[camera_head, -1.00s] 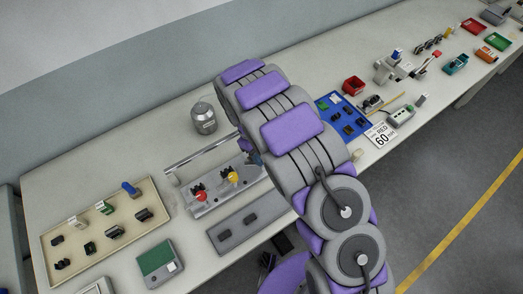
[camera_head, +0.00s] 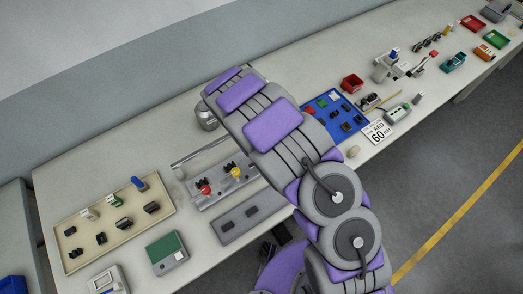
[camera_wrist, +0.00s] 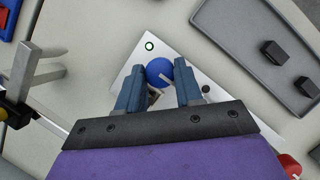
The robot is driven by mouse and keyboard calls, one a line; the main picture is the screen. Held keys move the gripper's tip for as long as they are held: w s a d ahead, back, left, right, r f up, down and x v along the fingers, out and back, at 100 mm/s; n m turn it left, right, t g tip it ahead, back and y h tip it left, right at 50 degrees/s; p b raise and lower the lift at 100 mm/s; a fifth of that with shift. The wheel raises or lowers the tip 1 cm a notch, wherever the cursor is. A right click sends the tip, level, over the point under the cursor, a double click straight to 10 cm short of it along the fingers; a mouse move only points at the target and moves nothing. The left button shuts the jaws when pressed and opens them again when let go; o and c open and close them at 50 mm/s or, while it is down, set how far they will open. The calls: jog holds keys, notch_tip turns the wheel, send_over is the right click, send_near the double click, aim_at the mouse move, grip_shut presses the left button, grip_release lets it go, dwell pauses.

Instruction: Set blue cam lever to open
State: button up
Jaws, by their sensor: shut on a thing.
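The blue cam lever shows its round blue knob (camera_wrist: 159,71) in the wrist view, above a pale plate (camera_wrist: 180,48) with a green ring and a dark dot. My gripper (camera_wrist: 158,78) has its two blue-grey fingers on either side of the knob, shut on the lever. The lever's stem is mostly hidden between the fingers. In the head view my arm hides the gripper and the blue lever. The grey lever fixture (camera_head: 212,196) there shows a red knob (camera_head: 205,189) and a yellow knob (camera_head: 236,173).
A grey tray (camera_head: 229,231) with dark connectors lies in front of the fixture; it also shows in the wrist view (camera_wrist: 235,35). A beige tray (camera_head: 150,232) of parts lies left. A blue tray (camera_head: 340,98) lies right.

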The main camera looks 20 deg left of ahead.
jog(key=o, duration=1)
jog(key=shift+w, duration=0.1)
jog(key=v, duration=1.7)
jog(key=shift+a+r, duration=0.1)
jog(key=shift+r, duration=0.1)
